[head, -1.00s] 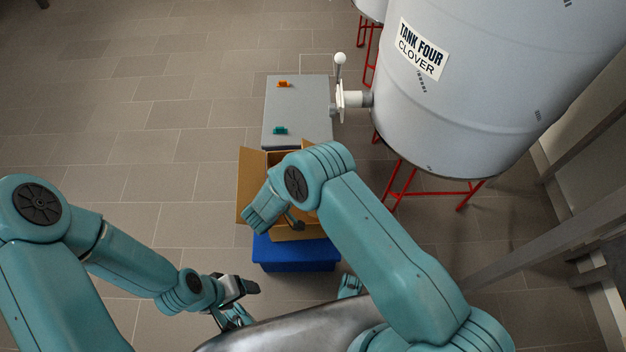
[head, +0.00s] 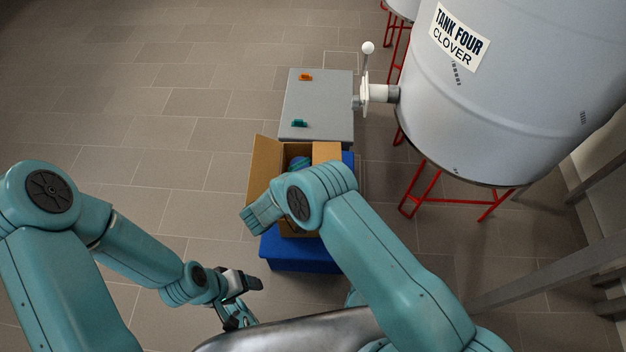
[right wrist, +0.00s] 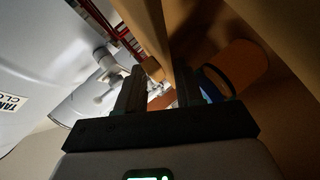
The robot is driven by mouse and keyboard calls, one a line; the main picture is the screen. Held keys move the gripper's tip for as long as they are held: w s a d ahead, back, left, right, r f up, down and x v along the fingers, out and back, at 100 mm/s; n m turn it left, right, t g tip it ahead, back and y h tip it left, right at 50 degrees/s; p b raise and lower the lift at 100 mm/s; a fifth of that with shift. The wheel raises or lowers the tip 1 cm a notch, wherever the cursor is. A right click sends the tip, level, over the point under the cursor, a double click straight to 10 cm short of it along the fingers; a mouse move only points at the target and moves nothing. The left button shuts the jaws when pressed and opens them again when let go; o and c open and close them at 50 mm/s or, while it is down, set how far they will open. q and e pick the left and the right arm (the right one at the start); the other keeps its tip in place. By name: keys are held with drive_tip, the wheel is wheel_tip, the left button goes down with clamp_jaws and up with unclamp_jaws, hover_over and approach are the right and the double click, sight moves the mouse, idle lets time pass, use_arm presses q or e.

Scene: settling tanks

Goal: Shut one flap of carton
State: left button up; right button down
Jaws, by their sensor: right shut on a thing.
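The brown cardboard carton (head: 297,148) stands open on a blue box, partly covered by my right arm. Its left flap (head: 263,165) is spread outward, and a lighter cardboard piece (head: 327,152) shows at its back right. A blue-teal thing (head: 299,162) shows inside. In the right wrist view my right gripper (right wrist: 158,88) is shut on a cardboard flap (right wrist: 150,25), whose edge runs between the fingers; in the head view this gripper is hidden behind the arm. My left gripper (head: 245,300) is open and empty, apart from the carton at lower left.
The blue box (head: 300,256) is under the carton. Behind it a grey surface (head: 318,100) bears an orange (head: 305,77) and a teal (head: 299,123) small item. The tank (head: 490,100), with a valve (head: 378,93) and red legs (head: 425,195), stands close on the right. The left floor is clear.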

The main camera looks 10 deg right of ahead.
drive_tip(key=shift+s+f, duration=0.2)
drive_tip(key=shift+f, duration=0.3)
drive_tip(key=c, duration=1.1)
unclamp_jaws()
drive_tip(key=shift+w, duration=0.1)
drive_tip(key=shift+r, duration=0.15)
